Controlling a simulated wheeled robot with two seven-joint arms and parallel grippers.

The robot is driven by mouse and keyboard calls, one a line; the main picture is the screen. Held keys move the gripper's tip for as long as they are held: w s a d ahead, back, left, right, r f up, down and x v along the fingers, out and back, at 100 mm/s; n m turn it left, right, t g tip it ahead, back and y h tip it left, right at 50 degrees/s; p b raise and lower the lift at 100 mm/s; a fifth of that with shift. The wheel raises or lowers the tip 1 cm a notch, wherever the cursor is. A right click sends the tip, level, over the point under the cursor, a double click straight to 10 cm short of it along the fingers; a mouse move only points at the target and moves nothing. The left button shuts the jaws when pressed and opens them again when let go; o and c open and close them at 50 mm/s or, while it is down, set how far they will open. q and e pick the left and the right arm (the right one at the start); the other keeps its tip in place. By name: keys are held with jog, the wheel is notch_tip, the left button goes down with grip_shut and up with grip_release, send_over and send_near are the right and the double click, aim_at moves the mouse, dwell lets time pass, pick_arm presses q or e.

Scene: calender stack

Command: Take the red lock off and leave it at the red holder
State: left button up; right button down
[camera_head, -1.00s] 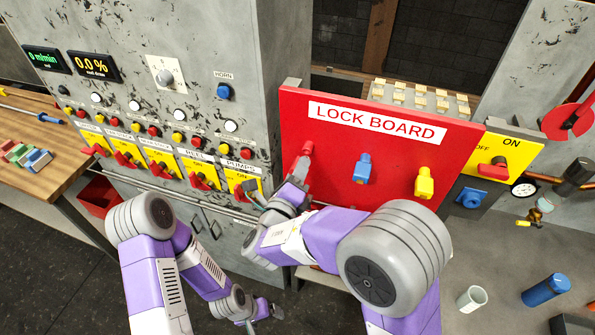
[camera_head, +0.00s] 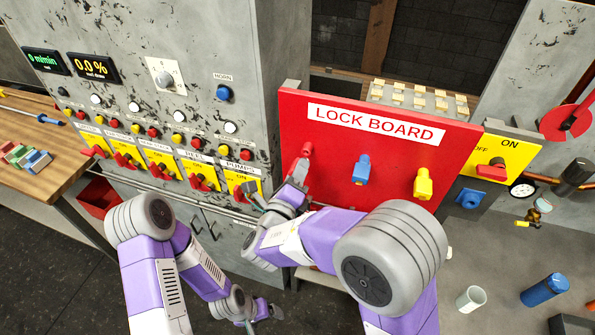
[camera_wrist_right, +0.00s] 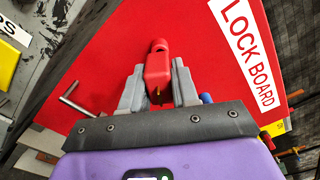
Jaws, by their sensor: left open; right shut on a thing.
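The red lock (camera_head: 305,149) is at the upper left of the red lock board (camera_head: 330,137), left of a blue lock (camera_head: 361,169) and a yellow lock (camera_head: 423,184). My right gripper (camera_head: 299,168) is shut on the red lock. In the right wrist view the red lock (camera_wrist_right: 157,66) stands between the two grey fingers of my right gripper (camera_wrist_right: 158,88), in front of the board; whether it touches the board is unclear. My left gripper (camera_head: 264,312) hangs low over the floor, open and away from the board. I cannot tell which part is the red holder.
A grey cabinet with a row of yellow switch panels (camera_head: 203,176) stands left of the board. A bent metal rod (camera_wrist_right: 78,106) shows beside the fingers in the wrist view. A yellow ON/OFF switch (camera_head: 492,170) is at the right.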

jog(key=shift+p+x, duration=0.3)
jog(key=shift+x, duration=1.35)
jog(key=c, duration=0.8)
grip_release()
jog(key=shift+o, duration=0.4)
jog(key=shift+o, duration=1.4)
jog(key=v, duration=0.7)
jog(key=shift+p, duration=0.4)
